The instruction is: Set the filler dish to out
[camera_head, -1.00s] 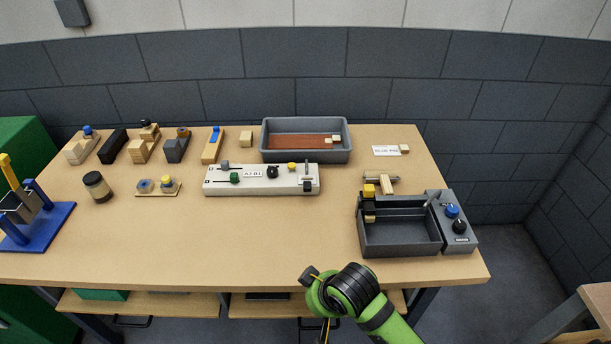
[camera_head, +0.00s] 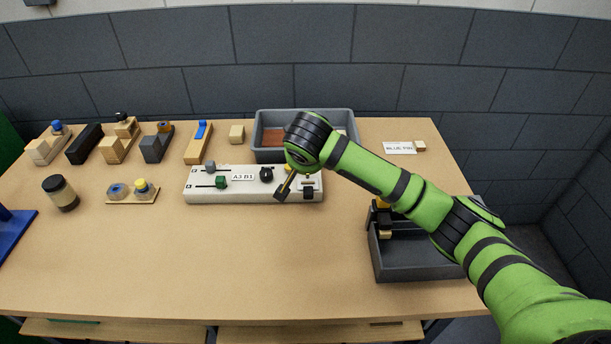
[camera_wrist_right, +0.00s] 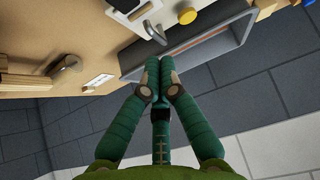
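No part is clearly marked as the filler dish. A small wooden board (camera_head: 146,200) on the left of the table carries a shallow blue-grey round dish (camera_head: 118,191) and a yellow knob (camera_head: 141,186). A white control panel (camera_head: 225,196) in the middle has a green slider knob (camera_head: 221,182), a grey knob (camera_head: 210,167), a black knob (camera_head: 266,174) and a label reading "A3 B1". My right arm reaches over the panel's right end and hides part of it. In the right wrist view my right gripper (camera_wrist_right: 160,68) is shut with nothing visible between its fingers. My left gripper is out of view.
A grey tray (camera_head: 257,131) stands behind the panel, partly hidden by my arm. A dark grey box (camera_head: 418,271) is at the right under my arm. Wooden and black blocks line the back left, with a jar (camera_head: 61,193) in front. The front middle of the table is clear.

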